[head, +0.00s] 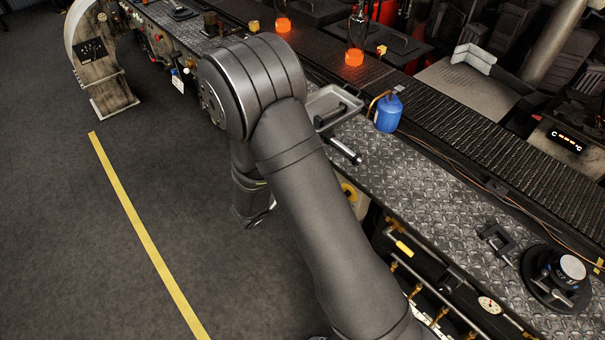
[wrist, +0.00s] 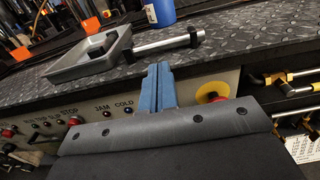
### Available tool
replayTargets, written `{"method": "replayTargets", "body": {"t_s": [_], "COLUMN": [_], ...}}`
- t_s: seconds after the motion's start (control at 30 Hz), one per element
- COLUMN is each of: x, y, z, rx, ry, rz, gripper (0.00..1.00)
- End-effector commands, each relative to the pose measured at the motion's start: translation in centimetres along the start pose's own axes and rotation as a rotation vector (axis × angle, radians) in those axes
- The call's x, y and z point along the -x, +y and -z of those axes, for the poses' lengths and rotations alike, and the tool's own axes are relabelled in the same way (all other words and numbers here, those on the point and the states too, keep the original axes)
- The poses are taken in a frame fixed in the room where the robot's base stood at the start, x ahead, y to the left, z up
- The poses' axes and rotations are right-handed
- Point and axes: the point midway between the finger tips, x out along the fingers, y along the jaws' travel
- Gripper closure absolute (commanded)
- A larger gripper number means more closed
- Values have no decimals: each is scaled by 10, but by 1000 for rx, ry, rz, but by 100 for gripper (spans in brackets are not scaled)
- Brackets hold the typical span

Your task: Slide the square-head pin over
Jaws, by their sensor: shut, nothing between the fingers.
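In the wrist view my gripper (wrist: 160,72) shows as two blue fingers shut together with nothing between them. They appear in front of the bench's front edge, apart from the things on top. A metal rod with a bright shaft and dark, blocky end (wrist: 165,43) lies on the bench, close to the tray; it also shows in the head view (head: 345,150). I cannot tell surely whether it is the square-head pin. A dark piece (wrist: 97,46) lies in the grey tray (wrist: 65,70). In the head view my arm hides the fingers.
A blue bottle (head: 388,113) stands behind the rod. A chain conveyor (head: 470,130) with glowing bottles (head: 355,57) runs behind the bench (head: 420,185). A round dark fixture (head: 560,280) sits at the bench's right. Knobs and labels (wrist: 105,110) line the front panel.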

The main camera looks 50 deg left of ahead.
Motion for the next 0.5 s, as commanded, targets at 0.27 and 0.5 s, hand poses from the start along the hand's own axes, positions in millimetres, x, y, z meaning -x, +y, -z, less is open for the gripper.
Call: {"method": "replayTargets", "body": {"t_s": [0.27,0.5], "x": [-44,-58], "y": [-1,0], "z": [0,0], "rx": [0,0], "ry": [0,1], "rz": [3,1], "gripper": [100,100]}}
